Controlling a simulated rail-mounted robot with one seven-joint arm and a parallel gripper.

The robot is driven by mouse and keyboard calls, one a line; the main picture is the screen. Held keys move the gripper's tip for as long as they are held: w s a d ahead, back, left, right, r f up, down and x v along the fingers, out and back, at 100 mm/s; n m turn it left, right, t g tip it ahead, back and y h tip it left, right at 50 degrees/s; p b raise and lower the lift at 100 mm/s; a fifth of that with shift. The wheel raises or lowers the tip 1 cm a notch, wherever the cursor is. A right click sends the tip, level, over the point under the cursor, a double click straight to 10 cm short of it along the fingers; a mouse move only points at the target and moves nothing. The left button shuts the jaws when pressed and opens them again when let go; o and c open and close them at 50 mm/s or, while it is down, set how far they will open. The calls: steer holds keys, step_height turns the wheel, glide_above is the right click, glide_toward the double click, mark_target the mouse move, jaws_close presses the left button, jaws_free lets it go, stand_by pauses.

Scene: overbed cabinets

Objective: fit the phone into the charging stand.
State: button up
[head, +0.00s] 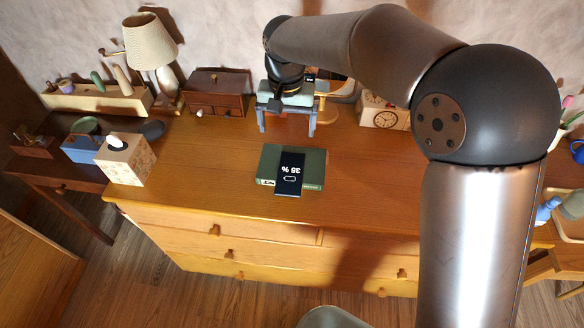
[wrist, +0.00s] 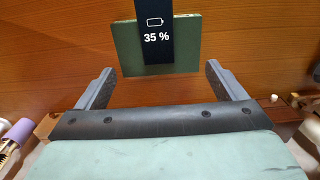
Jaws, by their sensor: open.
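The phone (head: 289,180) lies flat, screen up, on a green book on the dresser top. Its dark screen shows 35 % and a battery sign, and one end reaches past the book's front edge. The phone also shows in the wrist view (wrist: 157,40). My gripper (head: 287,124) is open and empty, behind the book and above the dresser top. In the wrist view its two fingers (wrist: 160,72) are wide apart, with the phone beyond them. I cannot clearly make out the charging stand; a tan curved object (head: 336,90) behind my gripper is partly hidden.
The green book (head: 312,168) lies mid-dresser (head: 210,175) with clear wood around it. A tissue box (head: 125,160) stands at the left edge. A lamp (head: 150,45), a small drawer chest (head: 217,92) and a clock (head: 380,113) stand along the back.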

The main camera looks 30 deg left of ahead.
steer(key=p, duration=0.2)
glide_above(290, 173)
step_height(290, 173, down, 11)
steer(key=shift+a+f, duration=0.1)
steer(key=shift+a, duration=0.05)
steer(key=shift+w+f+p, duration=0.1)
steer(key=shift+f+p, duration=0.7)
steer(key=shift+f, duration=1.8)
steer(key=c, duration=1.2)
